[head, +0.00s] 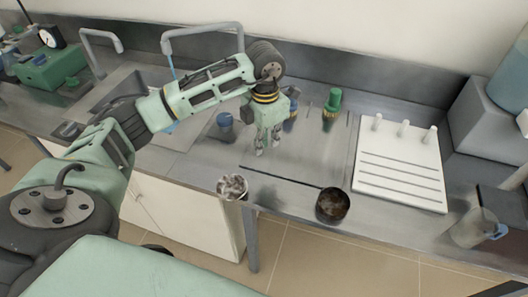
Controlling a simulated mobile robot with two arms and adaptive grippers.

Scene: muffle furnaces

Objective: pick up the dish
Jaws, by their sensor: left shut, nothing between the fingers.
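A dark round dish (332,205) with a brownish inside stands near the front edge of the metal counter, right of the middle of the head view. A pale, crumpled-looking cup (232,187) stands at the front edge to the left of it. My left gripper (268,148) points down over the counter, behind and to the left of the dish and apart from it. Its fingers are shut with nothing between them. My right gripper is not in view.
A white board with grooves and pegs (402,165) lies right of the dish. A green-capped bottle (332,101) and a blue-capped jar (226,124) stand farther back. A clear beaker (473,228) stands at the right. Bare counter lies between gripper and dish.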

